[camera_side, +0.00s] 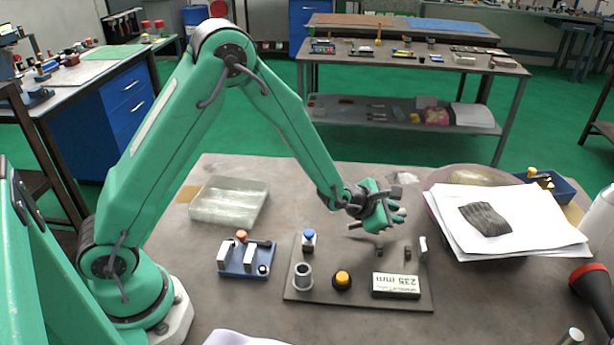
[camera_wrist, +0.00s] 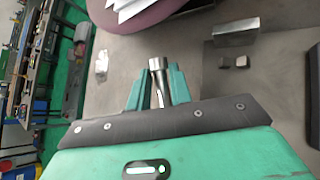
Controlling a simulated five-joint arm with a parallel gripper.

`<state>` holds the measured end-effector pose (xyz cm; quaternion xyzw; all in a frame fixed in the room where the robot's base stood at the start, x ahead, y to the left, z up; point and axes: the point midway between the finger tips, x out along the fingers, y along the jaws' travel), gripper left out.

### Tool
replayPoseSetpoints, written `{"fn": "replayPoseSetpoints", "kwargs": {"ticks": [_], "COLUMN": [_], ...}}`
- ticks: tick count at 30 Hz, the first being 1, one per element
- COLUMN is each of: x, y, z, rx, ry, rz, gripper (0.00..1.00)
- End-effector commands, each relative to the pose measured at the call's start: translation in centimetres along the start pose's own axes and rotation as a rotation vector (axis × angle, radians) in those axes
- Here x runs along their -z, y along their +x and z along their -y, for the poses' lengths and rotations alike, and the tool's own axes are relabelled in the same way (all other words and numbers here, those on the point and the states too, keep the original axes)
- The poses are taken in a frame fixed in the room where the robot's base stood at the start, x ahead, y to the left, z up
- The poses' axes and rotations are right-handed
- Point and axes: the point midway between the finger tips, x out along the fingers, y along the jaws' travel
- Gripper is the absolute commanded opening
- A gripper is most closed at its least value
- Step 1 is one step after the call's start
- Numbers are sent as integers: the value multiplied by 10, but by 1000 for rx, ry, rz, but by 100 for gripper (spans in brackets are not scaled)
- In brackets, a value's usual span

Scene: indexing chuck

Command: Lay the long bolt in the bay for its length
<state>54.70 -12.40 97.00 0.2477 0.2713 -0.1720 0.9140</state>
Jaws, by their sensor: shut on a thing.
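My gripper (camera_side: 390,214) hangs above the right back part of the dark board (camera_side: 310,292). In the wrist view my gripper (camera_wrist: 157,88) is shut on a shiny metal bolt (camera_wrist: 157,66), with its thicker end sticking out past the green fingertips. In the side view the bolt is mostly hidden by the fingers. The wrist view shows two dark blocks (camera_wrist: 233,61) beside a metal block (camera_wrist: 236,33). I cannot tell which bay fits the bolt.
The board also bears a grey hollow cylinder (camera_side: 302,276), a blue-capped post (camera_side: 309,239) and a yellow button (camera_side: 342,279). A blue fixture (camera_side: 247,258) and a clear tray (camera_side: 229,202) stand left. Papers (camera_side: 505,222) lie at right.

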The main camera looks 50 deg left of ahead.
Motion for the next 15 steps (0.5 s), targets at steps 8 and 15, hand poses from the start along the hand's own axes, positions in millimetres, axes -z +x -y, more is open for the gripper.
{"fn": "replayPoseSetpoints", "kwargs": {"ticks": [8,15], "x": [8,9], "y": [7,8], "z": [4,4], "rx": [-1,-1], "ry": [0,0], "rz": [3,2], "gripper": [0,0]}}
